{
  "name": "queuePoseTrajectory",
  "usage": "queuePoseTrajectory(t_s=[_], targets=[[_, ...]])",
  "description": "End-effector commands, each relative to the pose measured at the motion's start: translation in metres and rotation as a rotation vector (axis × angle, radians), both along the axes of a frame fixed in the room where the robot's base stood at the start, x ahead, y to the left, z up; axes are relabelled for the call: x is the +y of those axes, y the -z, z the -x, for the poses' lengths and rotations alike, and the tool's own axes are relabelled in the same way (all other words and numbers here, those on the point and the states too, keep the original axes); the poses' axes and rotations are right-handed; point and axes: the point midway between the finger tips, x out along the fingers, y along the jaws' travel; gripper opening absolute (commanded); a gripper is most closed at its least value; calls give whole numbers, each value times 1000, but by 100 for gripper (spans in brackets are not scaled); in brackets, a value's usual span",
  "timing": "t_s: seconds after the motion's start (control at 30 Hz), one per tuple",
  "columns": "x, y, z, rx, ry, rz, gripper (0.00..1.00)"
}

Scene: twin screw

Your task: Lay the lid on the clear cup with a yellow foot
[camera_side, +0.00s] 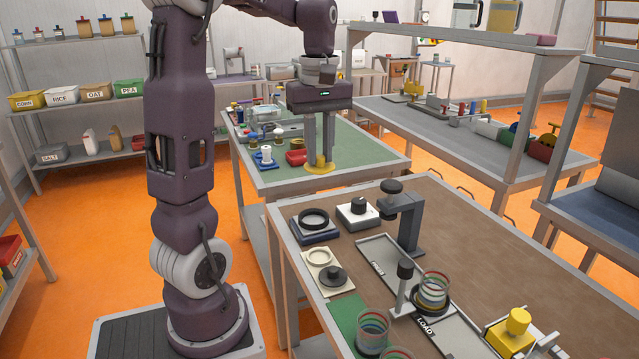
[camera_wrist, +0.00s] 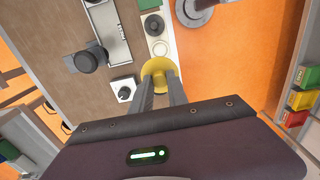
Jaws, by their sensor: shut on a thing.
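My gripper (camera_side: 320,158) is shut on the knob of a round yellow lid (camera_side: 320,168). The lid is held roughly level in the air, and its yellow disc (camera_wrist: 157,68) shows between my fingers in the wrist view.
On the brown bench (camera_side: 480,235) are a dark ring on a block (camera_side: 313,219), a knobbed box (camera_side: 358,211), a grey press stand (camera_side: 405,215), a cream plate (camera_side: 322,258) with a dark lid (camera_side: 333,276), and a yellow knobbed block (camera_side: 514,332). The bench's far right is clear.

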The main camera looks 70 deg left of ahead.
Motion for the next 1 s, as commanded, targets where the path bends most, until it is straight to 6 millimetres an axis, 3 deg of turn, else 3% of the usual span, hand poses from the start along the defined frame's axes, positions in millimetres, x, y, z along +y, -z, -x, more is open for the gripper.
queuePoseTrajectory(t_s=[0.13, 0.37, 0.57, 0.7, 1.0], targets=[[-1, -25, -2, -1, 9, -1, 0], [-30, -25, -43, 3, 168, -2, 0], [-74, -25, -85, 4, 354, -3, 0], [-115, -25, -112, 4, 497, -4, 0], [-190, -22, -142, 3, 721, -1, 0]])
